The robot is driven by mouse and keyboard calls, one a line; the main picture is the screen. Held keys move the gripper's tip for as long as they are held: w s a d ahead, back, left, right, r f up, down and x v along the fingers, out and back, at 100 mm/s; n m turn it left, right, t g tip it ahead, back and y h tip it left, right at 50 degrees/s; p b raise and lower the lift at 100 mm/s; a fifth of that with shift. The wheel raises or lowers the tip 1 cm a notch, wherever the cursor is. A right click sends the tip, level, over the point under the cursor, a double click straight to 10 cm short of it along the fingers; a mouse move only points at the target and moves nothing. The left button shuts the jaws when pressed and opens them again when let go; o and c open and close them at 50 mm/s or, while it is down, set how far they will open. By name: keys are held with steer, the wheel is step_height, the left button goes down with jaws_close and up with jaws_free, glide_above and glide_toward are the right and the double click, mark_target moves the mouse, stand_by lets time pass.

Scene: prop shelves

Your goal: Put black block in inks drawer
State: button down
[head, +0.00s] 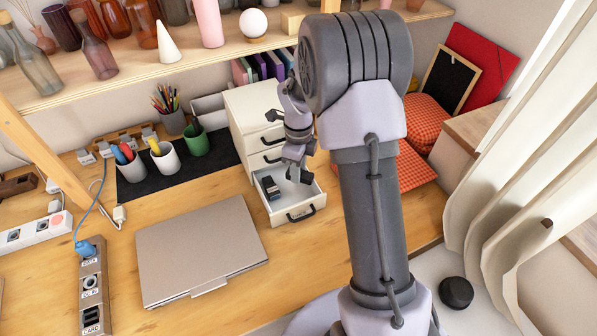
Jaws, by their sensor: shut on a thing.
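A small white drawer cabinet (255,110) stands on the desk with its lowest drawer (276,214) pulled open. I cannot read a label naming the inks drawer. My gripper (299,174) points down over the back right of the open drawer. It is shut on a small dark thing, which I take to be the black block; the fingers hide most of it, and I cannot tell whether it touches the drawer floor. A separate small dark item (270,187) lies at the left inside the drawer.
A closed laptop (198,250) lies left of the drawer. Pen cups (163,158) stand on a dark mat (140,187). A wooden shelf (110,72) with bottles and shapes hangs above. Red checkered cushions (428,118) lie to the right. Sockets (92,290) and cables are at the left.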

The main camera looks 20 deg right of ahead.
steer(key=shift+f, duration=0.1)
steer(key=c, duration=1)
jaws_free()
steer(key=s+a+r+n+t+p, duration=0.1)
steer(key=s+a+r+n+p, duration=0.15)
steer(key=r, duration=0.85)
steer(key=s+a+r+n+t+p, duration=0.1)
steer(key=s+a+r+n+p, duration=0.15)
steer(key=r, duration=0.85)
steer(key=s+a+r+n+t, duration=0.1)
steer(key=s+a+r+n, duration=0.1)
steer(key=s+n, duration=0.4)
steer(key=s+a+r+n+t+y, duration=0.1)
steer(key=s+a+r+n, duration=0.1)
steer(key=s+a+n, duration=0.2)
steer(key=s+a+r+n+t+y+b, duration=0.1)
steer(key=s+a+r+n, duration=0.1)
steer(key=s+n, duration=0.5)
steer(key=shift+s+a+n+t, duration=0.2)
steer(key=shift+s+a, duration=0.05)
steer(key=shift+s, duration=0.35)
steer(key=shift+s+a+n+t, duration=0.2)
steer(key=shift+s+a, duration=0.05)
steer(key=shift+s, duration=0.35)
